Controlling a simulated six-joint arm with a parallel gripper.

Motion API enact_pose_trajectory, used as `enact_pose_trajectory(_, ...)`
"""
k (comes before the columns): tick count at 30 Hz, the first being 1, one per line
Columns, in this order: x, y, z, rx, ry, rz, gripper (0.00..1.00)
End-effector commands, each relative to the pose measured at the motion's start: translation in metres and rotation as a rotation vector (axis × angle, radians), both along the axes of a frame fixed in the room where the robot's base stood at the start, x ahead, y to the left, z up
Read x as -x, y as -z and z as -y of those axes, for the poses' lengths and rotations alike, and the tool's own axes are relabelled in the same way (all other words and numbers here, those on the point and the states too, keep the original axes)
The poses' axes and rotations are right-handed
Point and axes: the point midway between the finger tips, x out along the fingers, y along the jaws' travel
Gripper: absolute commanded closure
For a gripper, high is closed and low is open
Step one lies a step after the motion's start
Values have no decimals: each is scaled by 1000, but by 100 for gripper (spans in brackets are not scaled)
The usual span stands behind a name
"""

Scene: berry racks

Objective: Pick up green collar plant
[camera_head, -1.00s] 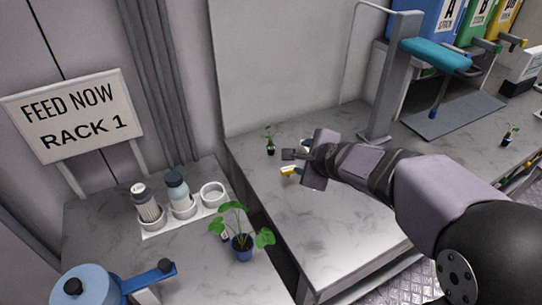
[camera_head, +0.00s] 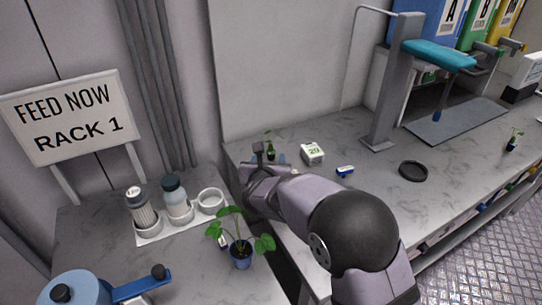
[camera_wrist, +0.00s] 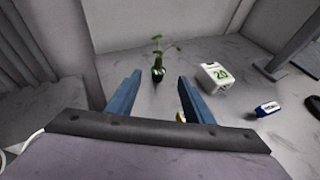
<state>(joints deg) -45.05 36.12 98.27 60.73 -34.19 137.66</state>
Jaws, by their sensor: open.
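The green collar plant (camera_wrist: 158,72) is a small seedling in a dark pot with a green band. It stands upright on the grey counter near the back wall, and in the head view (camera_head: 270,151) it is partly hidden by my gripper. In the wrist view my gripper (camera_wrist: 160,84) is open, its two blue fingers on either side of the plant's line. The plant appears between and beyond the fingertips, not touching them.
A white box marked 20 (camera_head: 312,153), a small blue-and-white item (camera_head: 345,171) and a black round dish (camera_head: 413,171) lie to the right. A grey stand (camera_head: 393,85) rises behind. A larger plant in a blue pot (camera_head: 241,256) and bottles (camera_head: 176,196) stand on the left counter.

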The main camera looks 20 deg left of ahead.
Motion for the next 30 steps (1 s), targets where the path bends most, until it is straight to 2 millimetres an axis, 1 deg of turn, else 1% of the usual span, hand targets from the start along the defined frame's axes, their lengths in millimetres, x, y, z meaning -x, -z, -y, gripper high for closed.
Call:
enact_pose_trajectory(10, -17, 6, -4, 2, -1, -1, 53)
enact_pose_trajectory(19, -24, 8, -6, 2, -1, -1, 53)
enact_pose_trajectory(30, -56, 20, -15, 2, -1, -1, 53)
